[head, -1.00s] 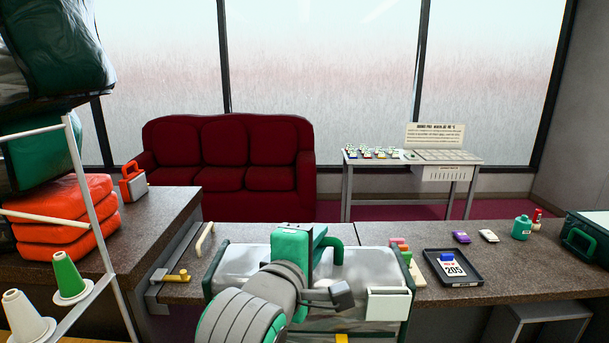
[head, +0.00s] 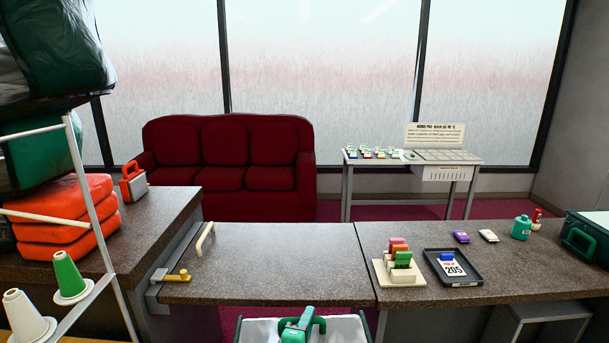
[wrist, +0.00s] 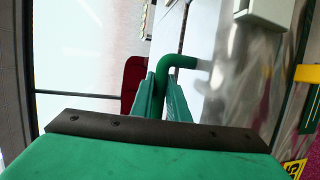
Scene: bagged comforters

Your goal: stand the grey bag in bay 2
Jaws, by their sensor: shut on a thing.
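The grey bag (head: 262,328), a clear-faced case with dark trim, shows only its top at the bottom edge of the head view. My gripper (head: 304,318) is above it, shut on its green handle (head: 321,325). In the wrist view my gripper's green fingers (wrist: 165,97) close on the handle (wrist: 172,62), and the shiny bag side (wrist: 228,95) fills the right part, with a pale box-like tag (wrist: 262,12) on it. The lower part of the bag is cut off. I cannot make out bay 2 in these views.
The counter section (head: 270,265) ahead is bare, with a cream handle (head: 205,239) and yellow latch (head: 180,277) at its left. A tag stand (head: 400,268) and black tray (head: 455,277) lie right.

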